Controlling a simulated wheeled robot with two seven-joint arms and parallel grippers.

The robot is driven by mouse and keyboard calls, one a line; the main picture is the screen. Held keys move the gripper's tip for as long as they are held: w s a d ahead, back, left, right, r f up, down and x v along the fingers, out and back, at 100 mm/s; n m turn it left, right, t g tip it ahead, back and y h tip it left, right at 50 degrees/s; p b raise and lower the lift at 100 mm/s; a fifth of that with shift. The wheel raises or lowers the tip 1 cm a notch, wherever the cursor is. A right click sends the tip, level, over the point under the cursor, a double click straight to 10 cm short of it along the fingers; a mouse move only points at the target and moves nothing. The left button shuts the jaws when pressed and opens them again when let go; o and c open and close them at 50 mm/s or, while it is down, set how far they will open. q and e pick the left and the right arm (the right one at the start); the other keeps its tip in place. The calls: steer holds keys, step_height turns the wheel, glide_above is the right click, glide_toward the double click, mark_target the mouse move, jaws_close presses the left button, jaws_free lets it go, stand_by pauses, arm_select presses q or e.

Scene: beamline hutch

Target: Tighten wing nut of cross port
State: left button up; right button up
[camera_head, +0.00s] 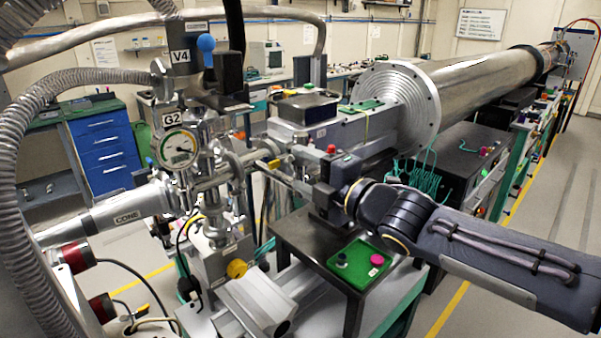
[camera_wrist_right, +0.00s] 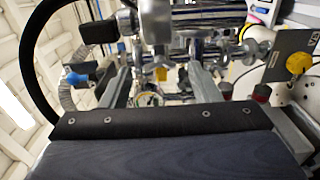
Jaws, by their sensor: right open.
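The metal vacuum cross (camera_head: 213,183) with its clamped ports stands left of centre in the head view, below the round dial gauge (camera_head: 178,149) labelled G2. My right gripper (camera_head: 268,168) reaches in from the right and points at the cross's right side. In the right wrist view my right gripper (camera_wrist_right: 162,78) is open, its two fingers apart. Clamps and small fittings (camera_wrist_right: 160,73) of the cross show between and beyond the fingertips. I cannot pick out the wing nut clearly in either view. My left gripper is not in view.
A blue-knobbed valve (camera_head: 206,43) labelled V4 rises above the cross. A corrugated hose (camera_head: 45,100) arcs at the left. A yellow knob (camera_head: 236,268) sits below the cross. A green tray (camera_head: 360,265) with small parts lies on a dark table under my right arm.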

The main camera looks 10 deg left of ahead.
steer(key=shift+w+a, duration=0.4)
steer(key=shift+a, duration=0.2)
steer(key=c, duration=1)
steer(key=shift+r+m+p, duration=0.1)
steer(key=shift+m+p, duration=0.25)
steer(key=shift+m, duration=0.75)
steer(key=m, duration=0.3)
steer(key=shift+m+p, duration=0.3)
steer(key=o, duration=1)
